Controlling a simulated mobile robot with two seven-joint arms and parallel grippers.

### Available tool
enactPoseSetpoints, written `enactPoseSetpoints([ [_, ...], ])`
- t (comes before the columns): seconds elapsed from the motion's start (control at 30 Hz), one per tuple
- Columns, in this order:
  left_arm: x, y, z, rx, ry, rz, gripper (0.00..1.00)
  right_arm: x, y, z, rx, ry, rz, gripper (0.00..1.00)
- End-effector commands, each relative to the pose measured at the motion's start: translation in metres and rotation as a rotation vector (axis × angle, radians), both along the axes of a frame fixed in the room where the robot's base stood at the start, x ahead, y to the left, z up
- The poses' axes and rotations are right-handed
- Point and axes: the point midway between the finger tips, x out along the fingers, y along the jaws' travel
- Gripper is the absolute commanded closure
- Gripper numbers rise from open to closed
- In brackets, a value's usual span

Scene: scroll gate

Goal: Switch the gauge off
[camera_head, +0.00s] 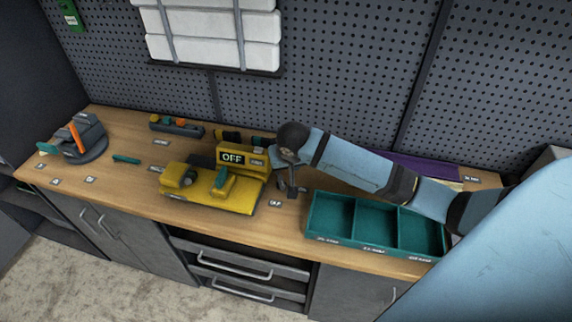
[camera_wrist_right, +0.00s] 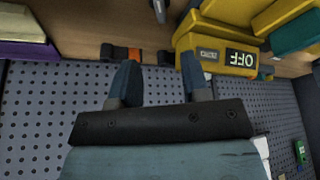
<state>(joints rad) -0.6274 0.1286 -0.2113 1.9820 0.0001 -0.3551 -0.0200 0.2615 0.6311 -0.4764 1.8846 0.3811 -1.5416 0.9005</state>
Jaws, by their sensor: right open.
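The gauge is a yellow device (camera_head: 213,189) on the bench, with a raised display box (camera_head: 233,157) at its back reading "OFF". A teal lever (camera_head: 222,180) and a dark round knob (camera_head: 188,178) sit on its top. In the right wrist view the display box (camera_wrist_right: 216,52) appears upside down, close to the right-hand finger. My right gripper (camera_wrist_right: 158,78) is open, with nothing between its fingers. In the head view it hangs just right of the gauge, partly hidden by my wrist; I cannot tell whether it touches. My left gripper is out of view.
A teal three-compartment tray (camera_head: 322,236) stands right of the gauge, under my right arm. A dark device with an orange part (camera_head: 75,138) stands at the left end. A dark rack (camera_head: 176,126) sits at the back.

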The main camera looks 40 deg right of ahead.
Motion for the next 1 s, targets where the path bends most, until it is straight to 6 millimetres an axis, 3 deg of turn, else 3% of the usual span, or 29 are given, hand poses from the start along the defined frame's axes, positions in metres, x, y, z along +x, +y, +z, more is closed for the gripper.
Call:
enactPoseSetpoints([
  [0.27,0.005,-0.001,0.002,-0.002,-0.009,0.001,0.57,0.000,0.004,-0.005,-0.027,-0.015,0.075,0.57],
  [0.47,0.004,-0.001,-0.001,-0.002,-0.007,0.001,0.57,0.001,0.017,-0.024,-0.225,-0.089,0.457,0.57],
  [0.77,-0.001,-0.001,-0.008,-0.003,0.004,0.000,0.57,-0.009,0.028,-0.047,-0.792,-0.117,1.130,0.57],
  [1.0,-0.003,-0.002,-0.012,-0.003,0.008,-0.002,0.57,-0.030,0.030,-0.061,-1.337,0.061,1.605,0.57],
])
